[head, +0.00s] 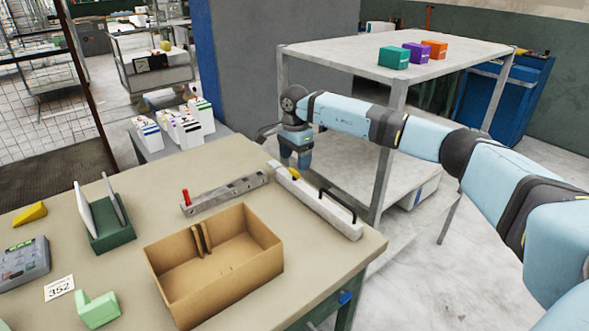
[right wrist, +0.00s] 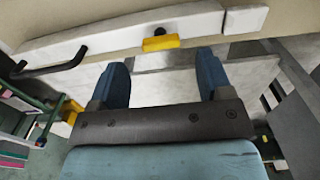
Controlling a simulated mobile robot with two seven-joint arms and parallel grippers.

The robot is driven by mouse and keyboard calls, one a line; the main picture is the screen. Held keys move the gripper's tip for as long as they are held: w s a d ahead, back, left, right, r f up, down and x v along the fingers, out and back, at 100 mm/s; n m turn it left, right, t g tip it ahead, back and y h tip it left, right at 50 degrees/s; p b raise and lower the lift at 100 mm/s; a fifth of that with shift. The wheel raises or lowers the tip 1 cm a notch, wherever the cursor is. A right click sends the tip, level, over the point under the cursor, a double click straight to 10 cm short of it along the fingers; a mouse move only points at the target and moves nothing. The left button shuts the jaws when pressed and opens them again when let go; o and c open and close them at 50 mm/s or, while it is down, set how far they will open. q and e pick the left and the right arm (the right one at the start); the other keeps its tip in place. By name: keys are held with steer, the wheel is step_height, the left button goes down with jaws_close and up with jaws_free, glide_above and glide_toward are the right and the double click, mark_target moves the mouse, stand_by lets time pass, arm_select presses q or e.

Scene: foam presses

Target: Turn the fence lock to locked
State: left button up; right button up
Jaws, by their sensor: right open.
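A white bar (head: 328,215) lies along the right edge of the beige table. It has a yellow knob (head: 294,173) near its far end and a black handle (head: 338,205) toward its near end. In the right wrist view the white bar (right wrist: 125,37) runs across the top, with the yellow knob (right wrist: 161,43) just beyond and between the fingertips. My right gripper (head: 296,160) is at the bar's far end, fingers downward; in the wrist view it (right wrist: 164,70) is open, with nothing between its fingers. Contact with the knob is not visible. My left gripper is out of view.
A grey rail (head: 230,194) with a red lever (head: 186,197) lies left of the bar. An open cardboard box (head: 215,265) stands in front. A green holder (head: 111,235) stands at left. A grey shelf table (head: 345,57) with coloured boxes stands behind my right arm.

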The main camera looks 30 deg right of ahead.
mark_target(295, 171)
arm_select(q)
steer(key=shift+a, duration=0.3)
arm_select(e)
steer(key=shift+f, duration=2.05)
steer(key=c, duration=0.9)
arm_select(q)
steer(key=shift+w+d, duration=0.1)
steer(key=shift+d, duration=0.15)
